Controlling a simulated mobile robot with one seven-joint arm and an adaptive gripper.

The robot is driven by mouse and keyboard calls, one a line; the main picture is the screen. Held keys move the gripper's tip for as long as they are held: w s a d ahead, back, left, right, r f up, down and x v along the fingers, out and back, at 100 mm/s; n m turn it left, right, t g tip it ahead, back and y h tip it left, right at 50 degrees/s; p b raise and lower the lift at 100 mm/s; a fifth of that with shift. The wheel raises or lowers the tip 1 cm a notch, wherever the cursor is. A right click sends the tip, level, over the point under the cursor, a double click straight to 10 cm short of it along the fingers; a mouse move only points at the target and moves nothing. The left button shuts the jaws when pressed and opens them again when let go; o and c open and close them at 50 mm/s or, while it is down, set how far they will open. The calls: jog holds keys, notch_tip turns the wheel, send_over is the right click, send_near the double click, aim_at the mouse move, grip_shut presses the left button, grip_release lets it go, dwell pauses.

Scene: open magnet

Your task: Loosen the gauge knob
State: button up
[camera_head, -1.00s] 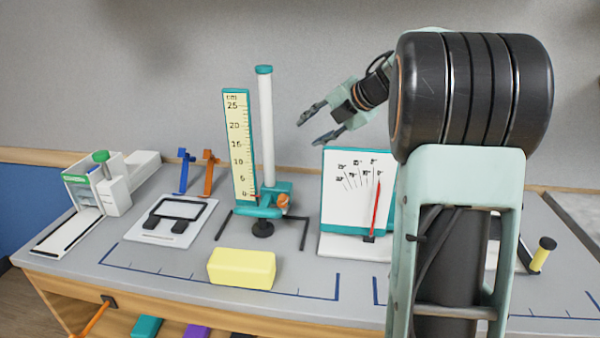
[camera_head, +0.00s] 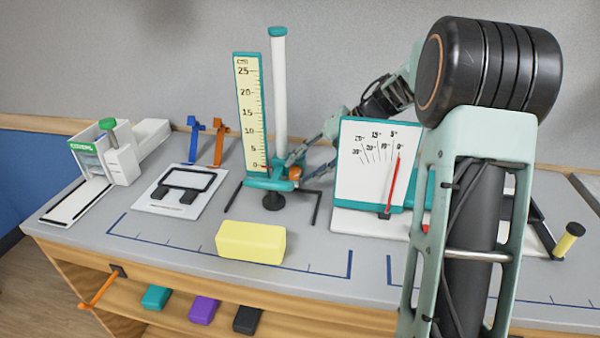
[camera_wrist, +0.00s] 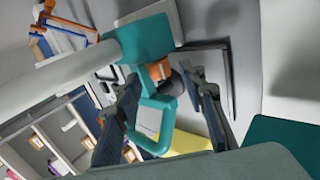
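The height gauge has a cm scale plate (camera_head: 252,115), a white post (camera_head: 280,95) and a teal carriage (camera_head: 262,183) low on the post. The orange gauge knob (camera_head: 295,173) is on the carriage's right side, partly hidden by my fingers. In the wrist view the orange knob (camera_wrist: 158,70) shows beside the teal carriage (camera_wrist: 145,40). My gripper (camera_head: 297,168) has come in from the right, with its fingertips at the knob. In the wrist view my gripper (camera_wrist: 161,82) is open, one finger on each side of the knob; I cannot tell whether they touch it.
A white dial board (camera_head: 370,160) with a red pointer stands close to the right, beside my arm. A yellow block (camera_head: 250,242) lies in front. Blue (camera_head: 194,140) and orange (camera_head: 220,142) calipers-like tools stand left. The bench front is mostly clear.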

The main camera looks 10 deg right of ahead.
jog(key=shift+x, duration=0.9)
jog(key=shift+c, duration=0.5)
grip_shut()
jog(key=shift+r+h+p, duration=0.3)
jog(key=shift+r+p, duration=0.05)
jog(key=shift+p, duration=0.9)
jog(key=shift+a+g+p, duration=0.1)
jog(key=shift+g+p, duration=0.2)
jog(key=shift+p, duration=0.8)
jog(key=shift+h+p, duration=0.4)
jog(key=shift+p, duration=0.1)
jog(key=g+h+p, duration=0.1)
jog(key=h+p, duration=0.1)
jog(key=p, duration=0.6)
jog(key=shift+w+a+r, duration=0.1)
jog(key=shift+a, duration=0.1)
jog(key=shift+f+h+p, duration=0.25)
jog(key=shift+h+p, duration=0.15)
jog(key=shift+p, duration=0.6)
